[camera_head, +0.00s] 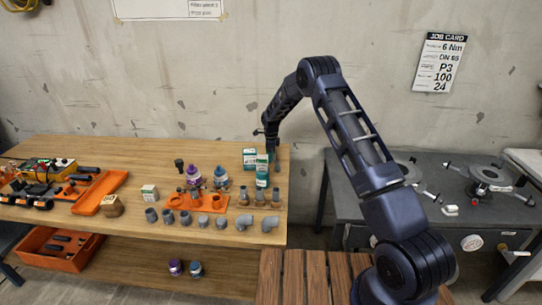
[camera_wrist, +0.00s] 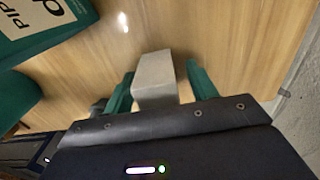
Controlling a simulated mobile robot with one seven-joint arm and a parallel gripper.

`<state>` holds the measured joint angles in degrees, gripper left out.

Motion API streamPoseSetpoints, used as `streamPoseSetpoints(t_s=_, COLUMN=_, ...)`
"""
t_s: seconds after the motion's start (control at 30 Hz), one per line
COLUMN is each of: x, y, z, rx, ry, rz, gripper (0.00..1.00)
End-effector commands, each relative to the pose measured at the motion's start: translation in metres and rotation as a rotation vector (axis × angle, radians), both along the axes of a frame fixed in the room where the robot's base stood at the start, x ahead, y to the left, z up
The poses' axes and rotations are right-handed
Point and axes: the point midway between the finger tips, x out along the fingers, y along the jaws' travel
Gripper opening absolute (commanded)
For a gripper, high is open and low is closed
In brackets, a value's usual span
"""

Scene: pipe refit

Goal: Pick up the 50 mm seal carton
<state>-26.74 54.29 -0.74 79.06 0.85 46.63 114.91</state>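My gripper (camera_wrist: 161,72) reaches down at the table's back right corner; it also shows in the head view (camera_head: 272,152). In the wrist view its two green fingers stand on either side of a small plain grey-white box (camera_wrist: 156,78). A narrow gap shows at the right finger; the left finger looks close to or against the box. No label shows on the box, so I cannot tell if it is the 50 mm seal carton. A large printed green-white carton (camera_wrist: 40,22) fills the wrist view's upper left.
Grey pipe fittings (camera_head: 216,202), an orange rack (camera_head: 200,203) and purple and blue-capped containers (camera_head: 193,176) stand in front and left. A grey bench (camera_head: 360,215) is to the right, the wall close behind.

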Motion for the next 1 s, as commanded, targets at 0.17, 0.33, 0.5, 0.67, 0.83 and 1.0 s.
streamPoseSetpoints(t_s=0.17, x=0.000, y=0.000, z=0.000, rx=0.000, ry=0.000, rz=0.000, gripper=0.24)
streamPoseSetpoints(t_s=0.33, x=0.000, y=0.000, z=0.000, rx=0.000, ry=0.000, rz=0.000, gripper=0.09)
streamPoseSetpoints(t_s=0.5, x=0.000, y=0.000, z=0.001, rx=0.000, ry=0.000, rz=0.000, gripper=0.09)
streamPoseSetpoints(t_s=0.67, x=0.000, y=0.000, z=0.012, rx=-0.001, ry=-0.001, rz=0.001, gripper=0.09)
streamPoseSetpoints(t_s=0.83, x=0.000, y=0.001, z=0.043, rx=0.000, ry=-0.003, rz=0.001, gripper=0.09)
streamPoseSetpoints(t_s=1.0, x=0.001, y=0.000, z=0.087, rx=0.001, ry=-0.004, rz=0.000, gripper=0.09)
